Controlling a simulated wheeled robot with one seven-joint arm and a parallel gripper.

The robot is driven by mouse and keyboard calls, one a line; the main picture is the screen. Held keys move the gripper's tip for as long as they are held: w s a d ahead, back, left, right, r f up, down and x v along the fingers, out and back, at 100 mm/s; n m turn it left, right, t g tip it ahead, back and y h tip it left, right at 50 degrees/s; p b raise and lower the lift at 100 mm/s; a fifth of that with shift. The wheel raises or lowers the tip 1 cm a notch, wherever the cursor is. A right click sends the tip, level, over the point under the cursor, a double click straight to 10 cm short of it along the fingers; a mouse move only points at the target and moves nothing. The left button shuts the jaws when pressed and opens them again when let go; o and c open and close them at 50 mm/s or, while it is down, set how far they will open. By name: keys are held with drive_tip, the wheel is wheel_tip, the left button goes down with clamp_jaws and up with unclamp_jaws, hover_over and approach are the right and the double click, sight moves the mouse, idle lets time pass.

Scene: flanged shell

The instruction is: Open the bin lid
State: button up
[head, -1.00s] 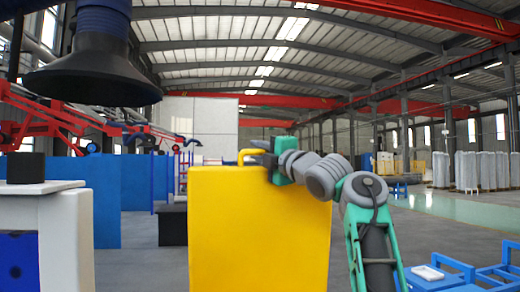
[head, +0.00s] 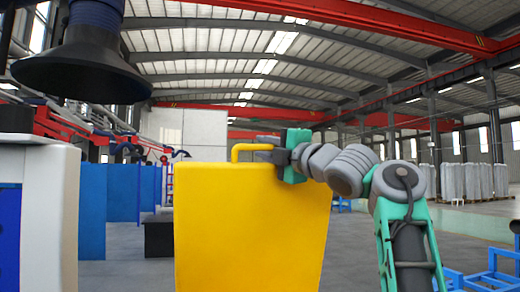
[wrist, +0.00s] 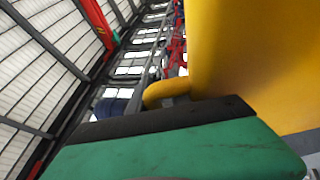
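The bin lid (head: 250,225) is a large yellow panel standing roughly upright in front of me in the head view. Its lower part runs out of the picture. A yellow bar handle (head: 240,150) sticks up from its top edge. My gripper (head: 266,147) is at the right part of this handle, its dark fingers above and below the bar and looking closed on it. In the wrist view my green and black gripper (wrist: 160,120) fills the bottom, with the yellow handle (wrist: 168,92) just behind it and the yellow panel (wrist: 260,60) at right. The bin's body is hidden.
A white and blue cabinet (head: 50,215) stands close at the left edge. A dark funnel-shaped hood (head: 82,70) hangs at upper left. Blue panels (head: 92,207) stand farther back. Blue frames (head: 480,280) lie low at right. Open floor (head: 345,235) shows behind the lid.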

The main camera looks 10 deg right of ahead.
drive_tip(key=shift+w+d+f, duration=0.3)
drive_tip(key=shift+d+f, duration=0.05)
drive_tip(key=shift+f, duration=0.15)
drive_tip(key=shift+s+d+f+b, duration=0.1)
drive_tip(key=shift+s+d+b, duration=0.3)
drive_tip(key=shift+s, duration=0.2)
drive_tip(key=shift+r+b+v, duration=0.2)
drive_tip(key=shift+b+v, duration=0.1)
drive_tip(key=shift+v, duration=0.55)
drive_tip(key=shift+r+b+v, duration=0.2)
drive_tip(key=shift+b+v, duration=0.05)
drive_tip(key=shift+v, duration=0.55)
drive_tip(key=shift+s+d+r+b, duration=0.1)
drive_tip(key=shift+s+d+b, duration=0.1)
drive_tip(key=shift+s, duration=0.5)
drive_tip(key=shift+s+d+r+b, duration=0.1)
drive_tip(key=shift+s+d, duration=0.15)
drive_tip(key=shift+s, duration=0.5)
drive_tip(key=shift+s+d+r+b, duration=0.1)
drive_tip(key=shift+s+d+b, duration=0.1)
drive_tip(key=shift+s, duration=0.5)
